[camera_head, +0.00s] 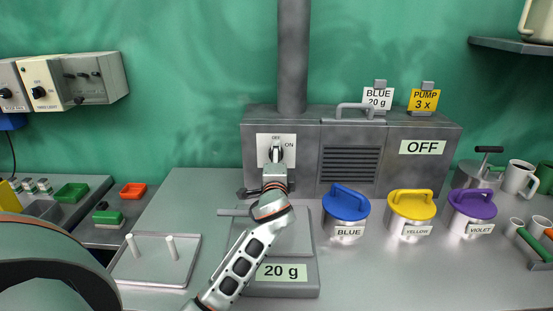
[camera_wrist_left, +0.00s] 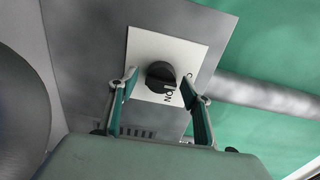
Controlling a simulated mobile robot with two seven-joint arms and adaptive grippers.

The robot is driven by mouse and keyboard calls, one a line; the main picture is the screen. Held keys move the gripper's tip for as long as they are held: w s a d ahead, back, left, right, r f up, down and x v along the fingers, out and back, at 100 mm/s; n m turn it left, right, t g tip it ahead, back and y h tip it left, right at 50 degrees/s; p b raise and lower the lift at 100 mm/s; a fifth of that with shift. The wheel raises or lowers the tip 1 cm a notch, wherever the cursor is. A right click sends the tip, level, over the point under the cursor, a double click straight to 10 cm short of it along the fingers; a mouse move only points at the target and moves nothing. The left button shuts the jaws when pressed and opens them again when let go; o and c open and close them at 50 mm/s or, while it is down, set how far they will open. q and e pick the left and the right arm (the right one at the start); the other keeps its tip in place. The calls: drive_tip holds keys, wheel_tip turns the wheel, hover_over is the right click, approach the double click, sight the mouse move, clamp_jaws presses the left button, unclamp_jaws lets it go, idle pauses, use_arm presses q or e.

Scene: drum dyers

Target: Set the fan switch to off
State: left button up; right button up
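The fan switch is a black knob (camera_head: 276,153) on a white plate on the grey machine's front, marked OFF above and ON at the right. In the left wrist view the knob (camera_wrist_left: 161,75) has a pale mark on the side near ON. My left gripper (camera_head: 275,172) is in front of the switch, its fingers pointing at the plate. In the left wrist view the left gripper (camera_wrist_left: 165,85) is open, one finger either side of the knob, with gaps between. I cannot tell its exact depth from the plate. My right gripper is not in view.
The grey machine (camera_head: 390,175) has a vertical pipe, a vent and a panel reading OFF. Below stand a scale (camera_head: 300,288) reading 20 g and blue (camera_head: 346,203), yellow (camera_head: 412,205) and violet (camera_head: 472,204) lidded pots. A tray with pegs (camera_head: 190,270) is at the left.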

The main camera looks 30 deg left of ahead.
use_arm(q)
drive_tip(key=v, duration=1.2)
drive_tip(key=shift+s, duration=0.1)
idle(0.4)
